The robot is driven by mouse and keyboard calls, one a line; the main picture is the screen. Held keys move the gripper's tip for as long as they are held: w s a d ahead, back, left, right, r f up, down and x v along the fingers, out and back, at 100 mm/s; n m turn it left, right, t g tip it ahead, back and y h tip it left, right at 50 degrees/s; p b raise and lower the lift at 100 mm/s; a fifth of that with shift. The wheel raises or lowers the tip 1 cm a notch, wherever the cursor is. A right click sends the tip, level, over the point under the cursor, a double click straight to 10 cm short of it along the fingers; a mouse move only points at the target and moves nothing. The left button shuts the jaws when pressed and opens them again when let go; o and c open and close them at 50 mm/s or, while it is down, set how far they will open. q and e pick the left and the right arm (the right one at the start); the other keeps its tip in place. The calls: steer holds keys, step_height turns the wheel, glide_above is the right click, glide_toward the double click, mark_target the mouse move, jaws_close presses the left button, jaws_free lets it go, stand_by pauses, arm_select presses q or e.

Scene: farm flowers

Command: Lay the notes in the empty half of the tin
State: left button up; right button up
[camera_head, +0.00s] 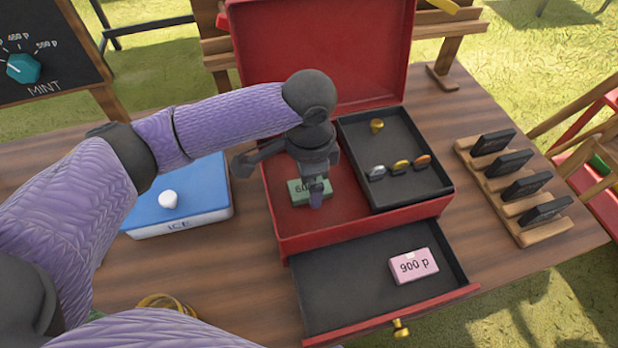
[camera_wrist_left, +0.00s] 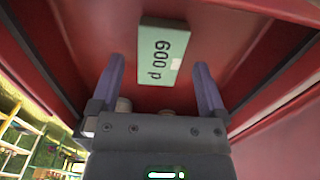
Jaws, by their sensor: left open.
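The red tin (camera_head: 360,224) stands open on the wooden table, its lid (camera_head: 318,52) raised at the back. A green block of notes marked 600 p (camera_head: 300,188) lies in the bare red left half. It also shows in the wrist view (camera_wrist_left: 162,55), on the red floor between and just beyond my fingertips. My left gripper (camera_wrist_left: 160,72) is open over it, apart from it, with nothing between the fingers. In the head view the left gripper (camera_head: 316,190) partly covers these notes. A pink block marked 900 p (camera_head: 413,265) lies in the pulled-out black-lined drawer (camera_head: 335,285). My right gripper is out of view.
A black tray (camera_head: 405,192) with several coins or rings fills the tin's right half. A blue-topped ICE box (camera_head: 200,190) with a white knob stands left. A wooden rack (camera_head: 525,232) of black pieces stands right. A price board (camera_head: 45,50) is at back left.

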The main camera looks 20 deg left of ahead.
arm_select(q)
step_height(320, 180, up, 11)
steer(key=p, duration=0.4)
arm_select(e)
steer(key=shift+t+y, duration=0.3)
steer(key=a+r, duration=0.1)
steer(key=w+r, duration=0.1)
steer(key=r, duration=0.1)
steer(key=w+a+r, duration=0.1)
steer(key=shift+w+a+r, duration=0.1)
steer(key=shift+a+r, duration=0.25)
arm_select(q)
steer(key=shift+d+f, duration=0.1)
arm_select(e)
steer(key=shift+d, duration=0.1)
